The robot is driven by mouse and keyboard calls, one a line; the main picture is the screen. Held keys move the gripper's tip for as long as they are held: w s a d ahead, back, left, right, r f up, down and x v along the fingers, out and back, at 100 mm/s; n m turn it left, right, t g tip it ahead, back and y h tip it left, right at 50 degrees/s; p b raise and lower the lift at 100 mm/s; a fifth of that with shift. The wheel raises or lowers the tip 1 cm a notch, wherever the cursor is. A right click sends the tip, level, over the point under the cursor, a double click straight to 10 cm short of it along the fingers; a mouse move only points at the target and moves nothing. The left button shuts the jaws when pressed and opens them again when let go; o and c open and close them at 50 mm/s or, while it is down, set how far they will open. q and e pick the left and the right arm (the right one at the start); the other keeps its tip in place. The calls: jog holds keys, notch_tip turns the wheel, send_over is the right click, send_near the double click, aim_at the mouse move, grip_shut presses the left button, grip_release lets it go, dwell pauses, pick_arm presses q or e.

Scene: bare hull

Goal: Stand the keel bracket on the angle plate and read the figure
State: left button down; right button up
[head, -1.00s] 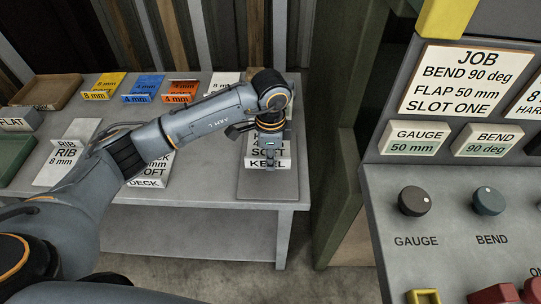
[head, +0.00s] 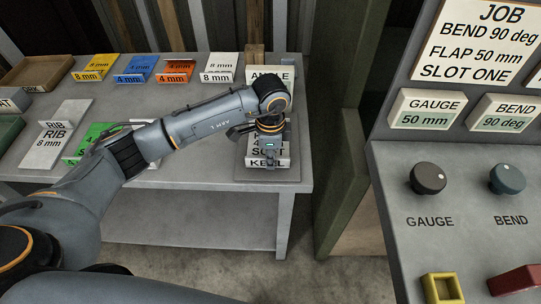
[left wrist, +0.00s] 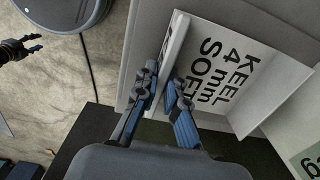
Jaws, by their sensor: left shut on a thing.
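The keel bracket (head: 268,162) is a pale bent piece marked KEEL, 4 mm, SOFT. It is over the grey plate (head: 245,173) at the table's right end, in front of a label that seems to read ANGLE (head: 270,75). My left gripper (head: 268,151) comes down on it from above. In the left wrist view my left gripper (left wrist: 165,95) is shut on an upturned flange of the bracket (left wrist: 235,65), lettering facing the camera. I cannot tell whether the bracket touches the plate. My right gripper (left wrist: 32,44) shows small at the upper left there, fingers apart and empty.
Yellow (head: 95,66), blue (head: 137,68), orange (head: 177,70) and white (head: 220,66) labelled pieces stand along the table's back. A rib piece (head: 55,135) and a green piece (head: 92,140) lie left. A control panel (head: 450,200) with knobs and a job card (head: 480,45) stands right.

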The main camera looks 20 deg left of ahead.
pick_arm(q)
jog(key=c, duration=0.9)
grip_release()
jog(key=shift+f, duration=0.1)
jog(key=shift+o, duration=0.2)
jog(key=shift+r+p, duration=1.95)
jog(key=shift+r, duration=0.6)
